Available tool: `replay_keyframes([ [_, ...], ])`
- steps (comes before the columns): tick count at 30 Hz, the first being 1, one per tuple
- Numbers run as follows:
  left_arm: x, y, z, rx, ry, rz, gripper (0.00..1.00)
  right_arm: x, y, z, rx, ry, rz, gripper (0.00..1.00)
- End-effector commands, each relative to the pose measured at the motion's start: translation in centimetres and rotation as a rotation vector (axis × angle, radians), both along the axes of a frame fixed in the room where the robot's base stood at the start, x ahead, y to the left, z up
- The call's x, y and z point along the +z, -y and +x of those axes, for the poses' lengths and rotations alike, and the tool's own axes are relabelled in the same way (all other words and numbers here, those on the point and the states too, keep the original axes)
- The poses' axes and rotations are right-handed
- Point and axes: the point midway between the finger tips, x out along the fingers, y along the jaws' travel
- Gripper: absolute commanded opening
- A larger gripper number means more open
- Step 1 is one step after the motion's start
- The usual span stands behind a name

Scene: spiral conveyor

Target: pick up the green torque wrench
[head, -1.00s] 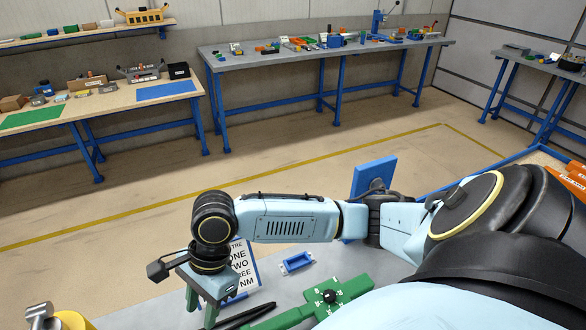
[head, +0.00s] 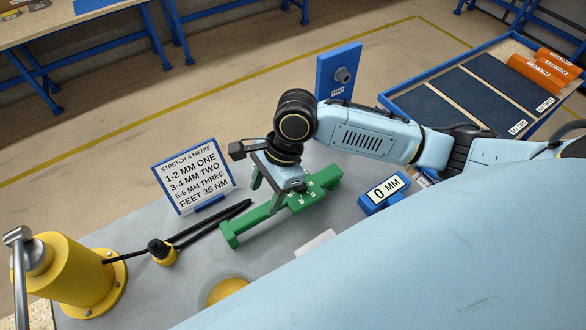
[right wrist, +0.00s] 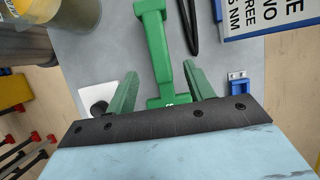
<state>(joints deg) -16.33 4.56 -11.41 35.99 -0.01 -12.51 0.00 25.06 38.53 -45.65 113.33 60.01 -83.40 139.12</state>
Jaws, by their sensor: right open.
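The green torque wrench (head: 258,218) lies on the grey bench top in the head view, with its wider head to the right, partly under my right gripper. Its bar (right wrist: 155,45) also shows in the right wrist view, running between the fingers. My right gripper (head: 268,192) is open above the wrench, its two green fingers (right wrist: 162,84) on either side of the bar. I cannot tell how high above the bench the fingertips are. My left gripper is not in view.
A sign (head: 195,175) stands behind the wrench. Black rods (head: 210,224) lie left of it, near a yellow cylinder (head: 78,270). A blue block reading 0 MM (head: 384,193) sits to the right.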

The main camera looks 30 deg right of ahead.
Motion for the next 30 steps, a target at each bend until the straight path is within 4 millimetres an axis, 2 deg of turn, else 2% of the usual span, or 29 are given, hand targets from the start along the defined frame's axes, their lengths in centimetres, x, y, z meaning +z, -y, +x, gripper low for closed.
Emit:
replay_keyframes([
  [1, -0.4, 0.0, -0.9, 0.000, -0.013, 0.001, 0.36, -1.2, -0.4, -0.1, -0.001, -0.004, -0.001, 0.53],
  [3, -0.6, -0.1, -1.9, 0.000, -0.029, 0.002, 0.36, -2.3, -0.8, -0.1, -0.002, -0.003, -0.001, 0.53],
  [7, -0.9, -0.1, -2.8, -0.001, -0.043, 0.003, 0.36, -3.8, -1.3, -0.2, -0.006, -0.001, -0.001, 0.53],
  [13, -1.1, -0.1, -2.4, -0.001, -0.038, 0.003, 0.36, -5.0, -1.8, -0.2, -0.005, 0.000, -0.002, 0.53],
  [21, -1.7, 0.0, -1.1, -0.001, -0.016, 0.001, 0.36, -8.5, -3.5, -0.2, -0.005, 0.001, -0.002, 0.53],
  [30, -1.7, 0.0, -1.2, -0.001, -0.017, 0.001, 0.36, -9.0, -3.7, -0.2, -0.005, 0.002, -0.002, 0.53],
])
